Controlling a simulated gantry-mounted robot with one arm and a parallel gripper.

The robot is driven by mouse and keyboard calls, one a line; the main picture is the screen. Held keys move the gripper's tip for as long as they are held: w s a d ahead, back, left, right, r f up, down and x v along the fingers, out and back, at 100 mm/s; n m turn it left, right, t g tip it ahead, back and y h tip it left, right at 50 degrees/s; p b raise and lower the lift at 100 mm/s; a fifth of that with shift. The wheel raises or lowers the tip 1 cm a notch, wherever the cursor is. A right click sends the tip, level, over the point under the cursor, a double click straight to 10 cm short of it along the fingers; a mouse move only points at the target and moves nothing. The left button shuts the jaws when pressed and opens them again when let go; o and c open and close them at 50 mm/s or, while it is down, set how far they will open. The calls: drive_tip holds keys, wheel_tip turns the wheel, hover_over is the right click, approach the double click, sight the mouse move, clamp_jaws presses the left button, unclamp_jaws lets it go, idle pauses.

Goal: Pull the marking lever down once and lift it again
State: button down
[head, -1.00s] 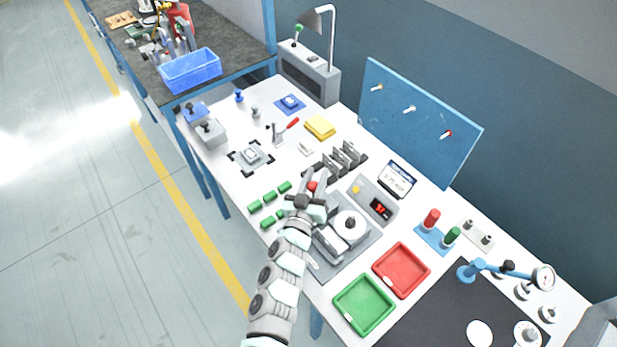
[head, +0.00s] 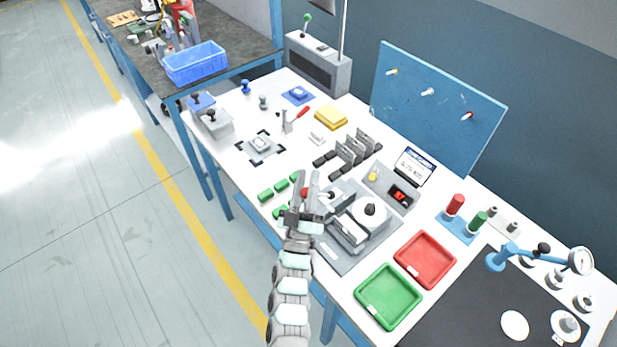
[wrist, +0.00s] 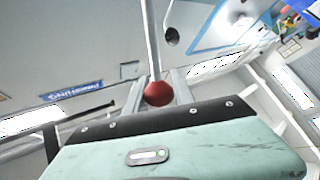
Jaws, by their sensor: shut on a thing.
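The marking lever's red ball knob (head: 304,192) shows between the fingers of my gripper (head: 307,182) in the head view. In the wrist view the red knob (wrist: 158,93) sits between the two grey fingers, at the end of a thin grey rod (wrist: 153,45). My gripper is shut on the knob. The marking station (head: 345,255), a grey base with a block and a round grey part with a dark knob, stands just right of my gripper. My fingers hide part of the lever in the head view.
Green blocks (head: 266,195) lie left of my gripper. A red tray (head: 425,259) and a green tray (head: 388,297) stand to the right.

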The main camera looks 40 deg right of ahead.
drive_tip(key=shift+a+f, duration=0.25)
drive_tip(key=shift+a, duration=0.25)
drive_tip(key=c, duration=1.5)
unclamp_jaws()
drive_tip(key=o, duration=0.3)
drive_tip(key=shift+a+f, duration=0.1)
drive_tip(key=shift+a, duration=0.2)
drive_tip(key=shift+o, duration=0.6)
drive_tip(key=shift+d, duration=0.15)
drive_tip(key=shift+s+a+f, duration=0.1)
drive_tip(key=shift+a+f, duration=0.05)
drive_tip(key=shift+a, duration=0.05)
drive_tip(key=s+a+p, duration=0.1)
drive_tip(key=s+a, duration=0.7)
drive_tip(key=a, duration=0.1)
drive_tip(key=shift+a, duration=0.4)
